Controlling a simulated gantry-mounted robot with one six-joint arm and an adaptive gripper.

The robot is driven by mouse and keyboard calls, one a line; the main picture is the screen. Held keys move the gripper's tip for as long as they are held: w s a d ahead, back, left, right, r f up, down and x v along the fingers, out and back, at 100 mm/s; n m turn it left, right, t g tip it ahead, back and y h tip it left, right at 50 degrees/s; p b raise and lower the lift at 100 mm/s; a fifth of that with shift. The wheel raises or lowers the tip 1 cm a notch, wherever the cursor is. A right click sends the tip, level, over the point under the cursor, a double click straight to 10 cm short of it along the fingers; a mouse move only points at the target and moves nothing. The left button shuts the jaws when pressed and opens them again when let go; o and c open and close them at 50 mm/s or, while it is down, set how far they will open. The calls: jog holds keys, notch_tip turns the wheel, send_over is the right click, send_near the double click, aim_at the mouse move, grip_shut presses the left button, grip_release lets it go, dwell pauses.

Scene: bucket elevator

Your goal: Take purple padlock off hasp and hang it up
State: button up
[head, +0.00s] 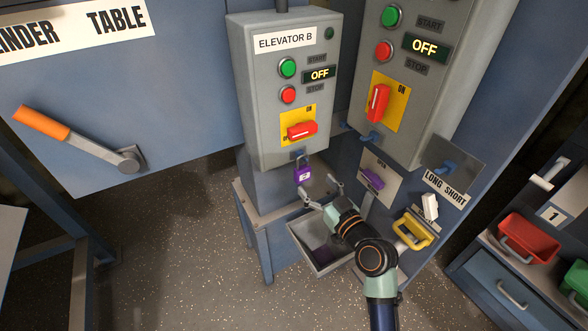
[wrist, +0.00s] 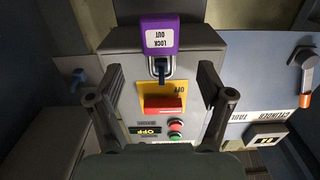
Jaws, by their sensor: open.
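The purple padlock (head: 303,173) hangs by its shackle from the small blue hasp (head: 298,154) below the red switch handle of the Elevator B box. In the wrist view, which is upside down, the padlock (wrist: 160,38) shows its "LOCK OUT" label, and its shackle passes through the blue hasp (wrist: 161,73). My gripper (head: 322,189) is open and empty, just below and right of the padlock in the head view. In the wrist view its fingers (wrist: 160,82) stand wide apart on either side, with the padlock ahead of them and apparently untouched.
The Elevator B box (head: 247,110) displays OFF, its red handle (head: 301,129) horizontal. A taller control box (head: 425,110) stands right. A purple item (head: 373,179) and yellow handle (head: 413,231) are on the right panel. A grey bin (head: 304,244) lies below my gripper.

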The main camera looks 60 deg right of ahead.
aim_at(303, 167)
jog(key=x, duration=0.2)
jog(key=shift+w+d+r, duration=0.2)
jog(key=b+x, duration=0.2)
jog(key=x, duration=0.3)
jog(key=shift+w+r, duration=0.1)
jog(key=shift+w, duration=0.05)
jog(key=c, duration=1.3)
jog(key=shift+r+p, duration=0.35)
jog(key=shift+r, duration=0.2)
jog(key=shift+a+r+p, duration=0.1)
jog(key=shift+r+p, duration=0.25)
jog(key=shift+r, duration=0.2)
jog(key=p+v, duration=0.1)
jog(key=v, duration=1.1)
jog(key=p+v, duration=0.1)
jog(key=v, duration=0.5)
jog(key=shift+f+p, duration=0.3)
